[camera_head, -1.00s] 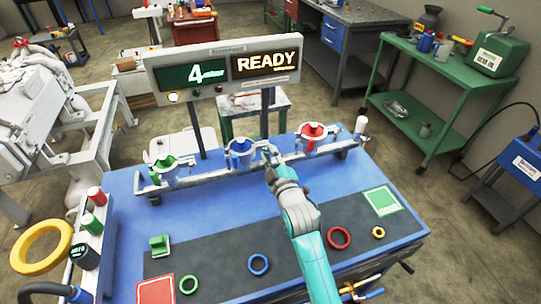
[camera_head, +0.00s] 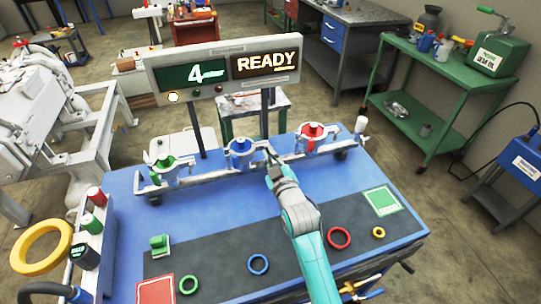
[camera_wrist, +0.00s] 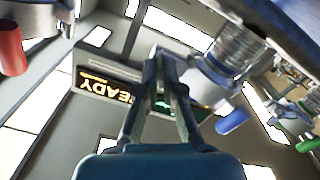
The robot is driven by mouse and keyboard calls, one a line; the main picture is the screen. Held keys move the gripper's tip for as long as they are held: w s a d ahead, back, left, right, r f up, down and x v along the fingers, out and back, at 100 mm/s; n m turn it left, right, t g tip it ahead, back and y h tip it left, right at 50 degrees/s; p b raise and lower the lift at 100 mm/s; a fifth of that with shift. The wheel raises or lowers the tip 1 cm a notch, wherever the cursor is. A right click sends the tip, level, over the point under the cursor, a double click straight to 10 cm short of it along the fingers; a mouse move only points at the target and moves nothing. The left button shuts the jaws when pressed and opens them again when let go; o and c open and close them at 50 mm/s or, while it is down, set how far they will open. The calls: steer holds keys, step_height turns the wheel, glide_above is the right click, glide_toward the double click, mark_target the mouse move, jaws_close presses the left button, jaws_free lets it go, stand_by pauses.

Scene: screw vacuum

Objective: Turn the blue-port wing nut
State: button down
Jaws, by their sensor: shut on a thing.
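The blue port (camera_head: 240,147) is the middle of three ports on the grey rail at the table's back. In the wrist view its ribbed metal neck and blue tip (camera_wrist: 232,122) show to the right of the fingers. My gripper (camera_head: 269,152) is just right of the blue port in the head view. In the wrist view its two fingers (camera_wrist: 161,60) come together at the tips beside the port's metal fitting. They are shut on a small grey part, which looks like the wing nut. The fingertips mostly hide it, so its angle is unclear.
The red port (camera_head: 313,132) stands close to the right of my gripper, and the green port (camera_head: 165,163) to the left. A display panel (camera_head: 224,73) reading "4" and "READY" rises behind the rail. Coloured rings lie on the dark mat (camera_head: 215,270) in front.

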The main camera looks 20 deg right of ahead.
steer(key=m, duration=1.1)
steer(key=shift+m, duration=0.3)
stand_by(0.4)
steer(key=c, duration=1.3)
jaws_free()
steer(key=s, duration=1.2)
